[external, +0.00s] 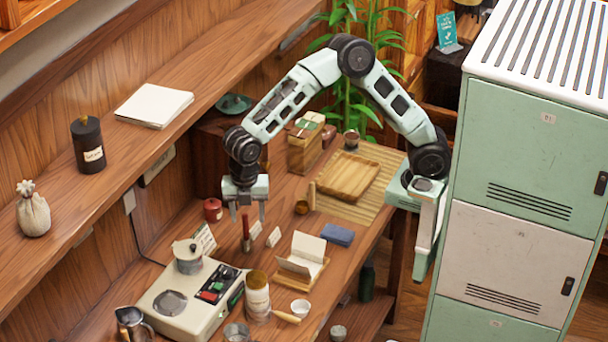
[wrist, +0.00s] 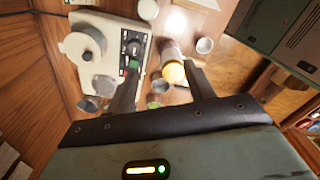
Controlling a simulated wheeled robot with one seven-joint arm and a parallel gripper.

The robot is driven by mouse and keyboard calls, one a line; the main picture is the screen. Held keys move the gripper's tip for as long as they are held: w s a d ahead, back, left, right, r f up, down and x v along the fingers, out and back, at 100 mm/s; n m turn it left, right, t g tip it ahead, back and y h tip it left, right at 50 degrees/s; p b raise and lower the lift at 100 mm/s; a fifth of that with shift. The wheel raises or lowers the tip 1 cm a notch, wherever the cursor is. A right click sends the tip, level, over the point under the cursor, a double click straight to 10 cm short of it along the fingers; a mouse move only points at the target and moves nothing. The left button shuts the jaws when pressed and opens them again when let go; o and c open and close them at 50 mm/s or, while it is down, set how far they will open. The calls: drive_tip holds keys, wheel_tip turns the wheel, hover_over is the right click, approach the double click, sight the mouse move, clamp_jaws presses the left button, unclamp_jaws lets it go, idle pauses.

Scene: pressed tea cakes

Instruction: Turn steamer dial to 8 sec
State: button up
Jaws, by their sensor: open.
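The cream steamer (external: 178,322) stands on the near left part of the wooden counter, with a lidded metal pot (external: 188,262) on it. Its dark control panel (external: 213,291) carries a round dial (external: 229,273) and red and green parts. The dial's setting is too small to read. My gripper (external: 247,218) is open and empty, above the counter behind the steamer. In the wrist view my gripper (wrist: 162,75) has its left finger overlapping the panel's near end.
A jar (external: 257,300) stands right of the steamer, close to the panel. A red-handled tool (external: 246,236) stands upright under my gripper. Small cards, a wooden stand (external: 302,277) and a blue cloth (external: 338,235) lie to the right. A shelf (external: 150,85) runs along the wall at left.

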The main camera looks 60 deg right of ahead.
sight(227, 270)
drive_tip(key=w+a+n, duration=0.4)
drive_tip(key=w, duration=0.1)
wheel_tip(227, 270, down, 18)
drive_tip(key=p, duration=0.5)
drive_tip(key=shift+w+a, duration=0.1)
drive_tip(key=shift+a, duration=0.05)
drive_tip(key=shift+c, duration=0.2)
drive_tip(key=c, duration=0.9)
